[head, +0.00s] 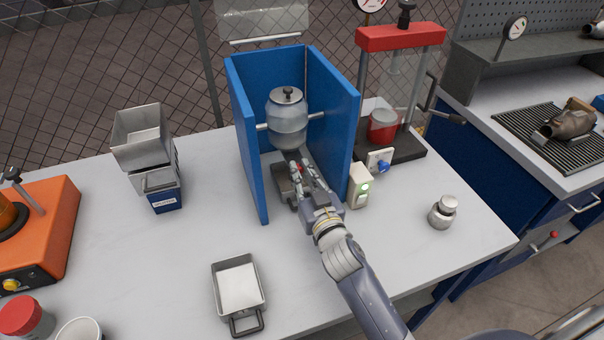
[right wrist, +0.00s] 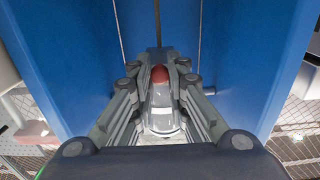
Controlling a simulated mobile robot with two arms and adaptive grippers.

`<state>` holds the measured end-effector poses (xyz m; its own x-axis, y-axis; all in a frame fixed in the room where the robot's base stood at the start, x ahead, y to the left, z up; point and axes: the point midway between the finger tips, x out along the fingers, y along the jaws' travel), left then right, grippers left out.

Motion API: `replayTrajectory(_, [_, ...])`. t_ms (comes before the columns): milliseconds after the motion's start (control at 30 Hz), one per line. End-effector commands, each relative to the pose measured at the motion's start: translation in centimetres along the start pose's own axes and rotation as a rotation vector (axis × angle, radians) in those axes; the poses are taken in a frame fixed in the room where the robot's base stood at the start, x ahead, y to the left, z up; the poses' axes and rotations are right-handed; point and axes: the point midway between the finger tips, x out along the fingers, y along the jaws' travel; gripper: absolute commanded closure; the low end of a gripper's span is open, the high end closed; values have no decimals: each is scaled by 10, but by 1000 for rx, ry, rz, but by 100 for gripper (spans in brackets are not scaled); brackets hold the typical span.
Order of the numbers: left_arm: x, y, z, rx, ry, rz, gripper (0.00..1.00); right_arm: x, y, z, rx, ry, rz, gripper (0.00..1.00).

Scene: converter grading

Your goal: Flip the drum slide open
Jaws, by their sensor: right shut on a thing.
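The rounded grey metal drum (head: 287,120) with a dark knob on top hangs on a horizontal shaft between two blue side walls (head: 338,125). My right gripper (head: 301,172) reaches in below the drum, between the walls. It is shut on a small red-tipped handle, which I take to be the slide's; the red tip (right wrist: 160,74) shows between the fingers in the right wrist view. A grey metal piece (head: 282,182) sits just left of the fingers. The fingers hide most of the handle, and I cannot tell the slide's position. My left gripper is out of view.
A control box with a green light (head: 360,187) stands close to the right wall. A red-topped press (head: 400,38) is behind it. A metal weight (head: 443,212) stands at right, an empty tray (head: 239,288) in front, and stacked bins (head: 142,140) at left.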

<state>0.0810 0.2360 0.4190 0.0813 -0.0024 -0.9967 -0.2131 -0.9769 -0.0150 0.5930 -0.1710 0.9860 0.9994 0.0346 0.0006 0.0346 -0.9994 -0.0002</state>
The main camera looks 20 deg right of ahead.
Motion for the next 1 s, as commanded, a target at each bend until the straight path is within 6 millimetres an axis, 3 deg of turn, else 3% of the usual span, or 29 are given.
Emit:
replayTrajectory(300, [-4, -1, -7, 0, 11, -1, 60, -19, 0, 1, 2, -3, 1, 100])
replayTrajectory(533, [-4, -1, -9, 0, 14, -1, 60, -19, 0, 2, 0, -3, 0, 100])
replayTrajectory(567, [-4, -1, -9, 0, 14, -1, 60, -19, 0, 2, 0, -4, 0, 80])
replayTrajectory(633, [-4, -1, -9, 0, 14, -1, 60, -19, 0, 2, 0, -3, 0, 64])
replayTrajectory(1000, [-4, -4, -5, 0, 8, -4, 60, -20, 0, 1, 0, -1, 1, 64])
